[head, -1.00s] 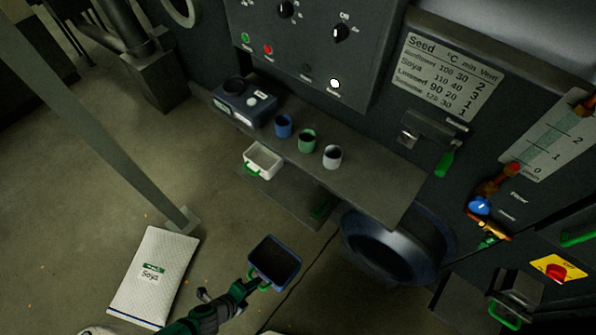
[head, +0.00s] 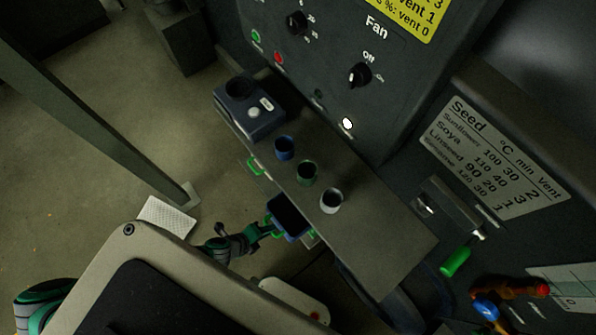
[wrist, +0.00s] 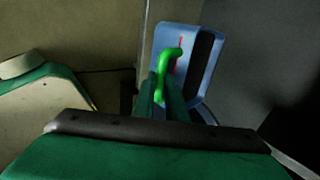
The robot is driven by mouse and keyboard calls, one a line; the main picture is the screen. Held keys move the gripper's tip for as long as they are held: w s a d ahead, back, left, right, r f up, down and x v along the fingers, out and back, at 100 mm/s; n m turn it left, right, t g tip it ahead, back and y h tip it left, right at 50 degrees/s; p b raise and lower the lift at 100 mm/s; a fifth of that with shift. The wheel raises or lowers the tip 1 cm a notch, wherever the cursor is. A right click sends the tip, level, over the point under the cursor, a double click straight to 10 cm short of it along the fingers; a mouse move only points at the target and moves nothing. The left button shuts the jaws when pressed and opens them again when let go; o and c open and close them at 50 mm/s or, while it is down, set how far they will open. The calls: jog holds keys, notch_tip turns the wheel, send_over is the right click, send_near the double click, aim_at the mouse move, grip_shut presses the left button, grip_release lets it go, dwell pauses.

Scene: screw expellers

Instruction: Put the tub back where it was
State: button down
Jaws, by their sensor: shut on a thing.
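The blue tub (head: 290,218) with a dark inside hangs from my gripper (head: 268,229), beside the front edge of the grey shelf (head: 375,228). In the wrist view the tub (wrist: 205,35) is at the upper middle, with its green handle (wrist: 167,62) between my gripper's fingers (wrist: 164,100). My gripper is shut on this handle. In the head view the tub is just below and left of the white cup. I cannot tell how far it is from the shelf edge or whether it touches anything.
A blue cup (head: 284,148), a green cup (head: 307,172) and a white cup (head: 331,200) stand on the shelf beside a dark blue device (head: 248,108). Another green handle (head: 257,167) shows under the shelf's front edge. A slanted post (head: 100,125) stands at left.

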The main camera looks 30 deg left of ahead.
send_near(280, 204)
jog(key=d+f, duration=0.1)
jog(key=w+d+f, duration=0.1)
jog(key=d, duration=0.1)
jog(key=shift+d+f, duration=0.2)
jog(key=shift+d, duration=0.05)
jog(key=w+f, duration=0.2)
jog(key=w+a+f, duration=0.1)
jog(key=w+f, duration=0.1)
jog(key=f, duration=0.1)
jog(key=shift+w+a+f, duration=0.1)
jog(key=shift+w+f, duration=0.05)
jog(key=shift+w, duration=0.05)
jog(key=shift+w+a+f, duration=0.1)
jog(key=shift+w+f, duration=0.05)
jog(key=shift+f, duration=0.8)
jog(key=shift+w+f, duration=0.15)
jog(key=shift+f, duration=0.8)
jog(key=c, duration=1.8)
grip_release()
jog(key=shift+r, duration=0.1)
jog(key=v, duration=1.2)
